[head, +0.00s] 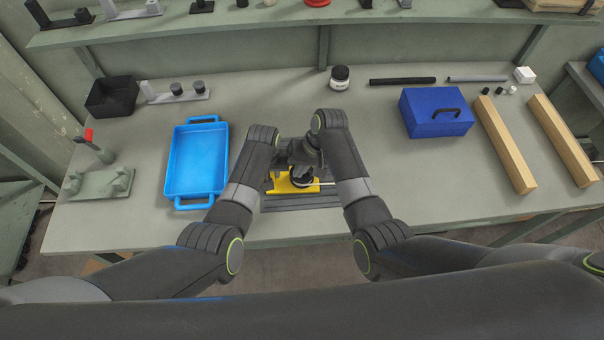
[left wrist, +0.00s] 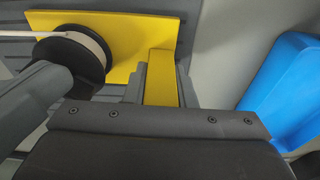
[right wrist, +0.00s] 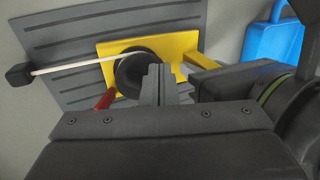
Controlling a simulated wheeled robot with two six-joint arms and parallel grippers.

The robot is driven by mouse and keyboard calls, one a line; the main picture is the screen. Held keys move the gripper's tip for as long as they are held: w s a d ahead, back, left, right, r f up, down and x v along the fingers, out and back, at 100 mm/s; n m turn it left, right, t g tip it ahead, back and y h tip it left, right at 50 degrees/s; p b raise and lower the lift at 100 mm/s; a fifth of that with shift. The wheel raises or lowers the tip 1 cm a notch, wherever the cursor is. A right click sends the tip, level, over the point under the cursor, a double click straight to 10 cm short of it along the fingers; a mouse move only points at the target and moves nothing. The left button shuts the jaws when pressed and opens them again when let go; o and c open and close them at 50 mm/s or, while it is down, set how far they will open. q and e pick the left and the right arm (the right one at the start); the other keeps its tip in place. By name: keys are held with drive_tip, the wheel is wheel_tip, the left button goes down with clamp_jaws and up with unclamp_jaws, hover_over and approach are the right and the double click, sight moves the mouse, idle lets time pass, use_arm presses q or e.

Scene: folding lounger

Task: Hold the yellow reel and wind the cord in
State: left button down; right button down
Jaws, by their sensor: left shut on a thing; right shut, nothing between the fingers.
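The yellow reel (head: 285,187) sits at the front middle of the bench, partly hidden under my arms. In the left wrist view my left gripper (left wrist: 160,82) is shut on the reel's yellow arm. The reel's black spool (right wrist: 135,72) stands on its yellow plate (right wrist: 188,42). The pale cord (right wrist: 78,63) runs straight from the spool to a small dark block (right wrist: 18,76). A red knob (right wrist: 104,100) shows beside the spool. My right gripper (right wrist: 160,75) is shut and empty over the spool's edge; whether it touches is unclear.
A ribbed grey mat (right wrist: 60,32) lies beneath the reel. A blue tray (head: 196,160) is left of my arms and a dark blue case (head: 435,113) is to the right. A white-labelled jar (head: 340,78) stands behind.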

drive_tip(key=shift+f, duration=0.5)
drive_tip(key=shift+s+d, duration=0.15)
drive_tip(key=shift+d, duration=0.1)
drive_tip(key=shift+s+d, duration=0.1)
drive_tip(key=shift+d, duration=0.3)
drive_tip(key=shift+d, duration=0.35)
drive_tip(key=shift+d, duration=0.25)
